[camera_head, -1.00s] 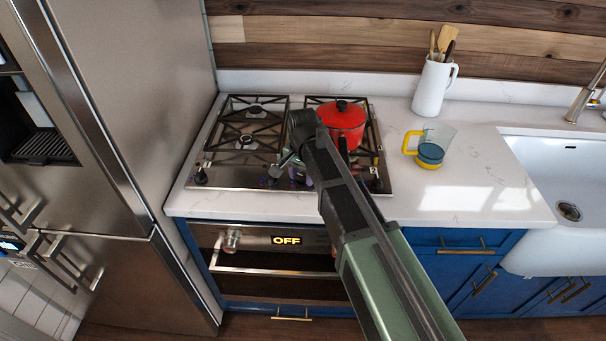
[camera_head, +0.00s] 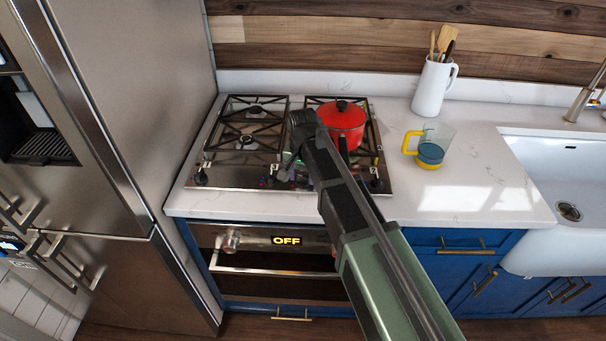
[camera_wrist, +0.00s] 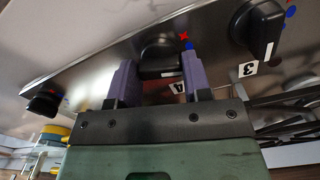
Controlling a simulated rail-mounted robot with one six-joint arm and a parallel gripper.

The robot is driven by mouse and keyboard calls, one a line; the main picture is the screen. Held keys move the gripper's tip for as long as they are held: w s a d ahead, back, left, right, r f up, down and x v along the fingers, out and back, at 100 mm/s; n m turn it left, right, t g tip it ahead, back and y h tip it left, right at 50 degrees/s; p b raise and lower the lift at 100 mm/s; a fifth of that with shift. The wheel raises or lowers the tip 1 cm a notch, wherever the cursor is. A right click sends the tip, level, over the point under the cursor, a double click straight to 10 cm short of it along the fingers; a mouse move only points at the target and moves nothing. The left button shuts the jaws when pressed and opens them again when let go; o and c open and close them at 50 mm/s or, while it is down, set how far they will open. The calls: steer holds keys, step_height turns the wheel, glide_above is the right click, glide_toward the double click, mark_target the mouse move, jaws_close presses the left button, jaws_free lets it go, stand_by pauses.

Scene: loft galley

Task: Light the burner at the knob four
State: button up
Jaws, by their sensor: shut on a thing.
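Knob four (camera_wrist: 160,48) is a black knob on the steel cooktop panel, with an upside-down "4" label below it in the wrist view. A red cross and a blue dot show at its upper right. My gripper (camera_wrist: 160,65) has its two purple fingers on either side of this knob and is shut on it. In the head view my own arm covers knob four and most of the gripper. The cooktop (camera_head: 232,172) carries black grates. No clear flame shows on the visible burners.
Knob three (camera_wrist: 258,30) is close beside the gripper, and another knob (camera_wrist: 42,103) is farther off on the other side. A red pot (camera_head: 342,118) stands on the back right grate. A yellow-handled mug (camera_head: 431,150) and a white utensil jug (camera_head: 432,88) stand on the counter.

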mark_target(303, 176)
steer(key=n, duration=0.6)
stand_by(0.5)
steer(key=o, duration=0.9)
step_height(303, 176, up, 11)
steer(key=p, duration=1.1)
steer(key=shift+f, duration=0.1)
